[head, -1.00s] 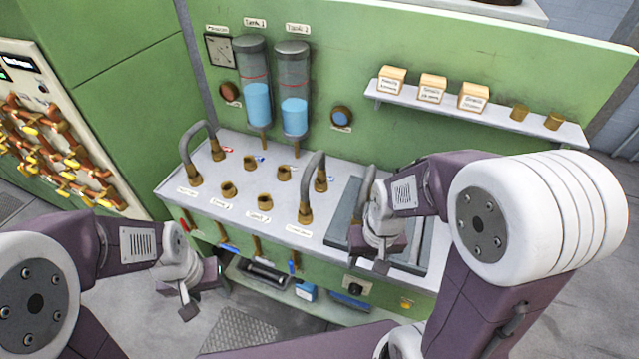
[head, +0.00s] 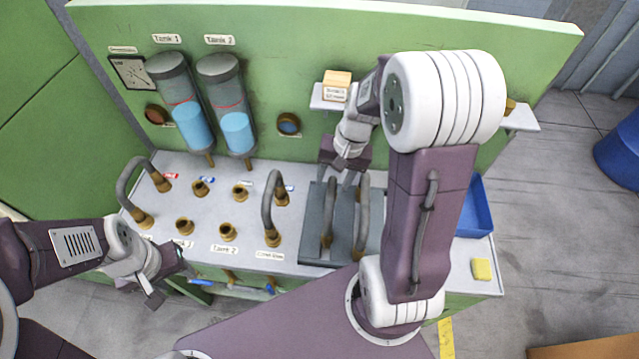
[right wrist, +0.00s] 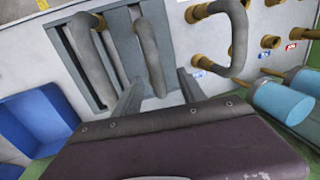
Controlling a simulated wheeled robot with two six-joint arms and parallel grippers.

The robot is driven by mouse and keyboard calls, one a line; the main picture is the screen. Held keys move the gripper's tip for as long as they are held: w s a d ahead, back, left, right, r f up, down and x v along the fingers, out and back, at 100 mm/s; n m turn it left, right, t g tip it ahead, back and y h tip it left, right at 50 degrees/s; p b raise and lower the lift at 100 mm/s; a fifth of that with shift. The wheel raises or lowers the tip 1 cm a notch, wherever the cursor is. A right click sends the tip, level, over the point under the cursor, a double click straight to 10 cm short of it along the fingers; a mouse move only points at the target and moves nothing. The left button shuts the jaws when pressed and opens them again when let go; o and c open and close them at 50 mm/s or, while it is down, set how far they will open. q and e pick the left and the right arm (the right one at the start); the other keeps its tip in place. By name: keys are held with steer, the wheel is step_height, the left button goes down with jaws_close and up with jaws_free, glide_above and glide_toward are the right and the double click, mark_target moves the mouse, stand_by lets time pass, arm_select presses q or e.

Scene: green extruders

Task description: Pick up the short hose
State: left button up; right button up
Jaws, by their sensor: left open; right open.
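Two grey hoses with brass ends lie on a dark grey tray (head: 312,222). The left one (head: 328,215) looks a little shorter in the head view than the right one (head: 362,222). In the right wrist view the left hose (right wrist: 148,45) has its near end between my fingers, and the right hose (right wrist: 88,58) lies to its left. My right gripper (head: 337,177) is open above the tray's far edge; its fingers also show in the right wrist view (right wrist: 159,91). Whether they touch the hose is unclear. My left gripper (head: 168,281) is open and empty at the counter's front left.
Two curved hoses (head: 270,205) (head: 132,190) stand on the counter among brass ports (head: 227,230). Two tanks (head: 222,105) hang on the green wall behind. A shelf (head: 520,119) with boxes, a blue bin (head: 476,210) and a yellow sponge (head: 482,269) are nearby.

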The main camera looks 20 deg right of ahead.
mark_target(331, 193)
steer(key=shift+a, duration=0.1)
steer(key=shift+s+a+f, duration=0.2)
steer(key=shift+s+f, duration=0.3)
steer(key=shift+f, duration=0.1)
steer(key=shift+s+a+f, duration=0.2)
steer(key=shift+s+f, duration=0.3)
steer(key=shift+f, duration=0.05)
steer(key=shift+w+f, duration=0.15)
steer(key=shift+f, duration=0.15)
steer(key=shift+w+d+f, duration=0.1)
steer(key=shift+w+f, duration=0.15)
steer(key=shift+w, duration=0.05)
steer(key=f, duration=0.4)
steer(key=shift+w+a+f+p, duration=0.15)
steer(key=shift+w+a+p, duration=0.15)
steer(key=shift+w+p, duration=0.05)
steer(key=shift+s+f, duration=0.15)
steer(key=shift+f, duration=0.2)
steer(key=c, duration=0.6)
arm_select(q)
steer(key=shift+s+a+r, duration=0.15)
steer(key=shift+s+r, duration=0.35)
steer(key=shift+s, duration=0.15)
arm_select(e)
jaws_close()
